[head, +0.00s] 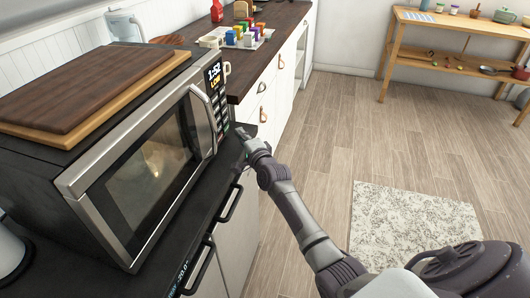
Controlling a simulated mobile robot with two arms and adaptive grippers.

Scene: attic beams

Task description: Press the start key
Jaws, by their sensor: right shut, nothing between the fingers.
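A silver and black microwave (140,160) stands on the dark counter at the left, its door closed and a glow inside. Its display (214,74) reads 1:52 and LOW. Below the display is a key panel (220,104) with small keys; the lowest ones look green and red, and their labels are too small to read. My right gripper (242,133) is shut and empty, just right of the panel's lower end. I cannot tell whether its tip touches a key. My left gripper is not in view.
Wooden boards (85,90) lie on top of the microwave. A tray (215,38) with several colored items is farther along the counter. Black handles (230,204) jut from the front below. The floor at right is open, with a rug (410,222).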

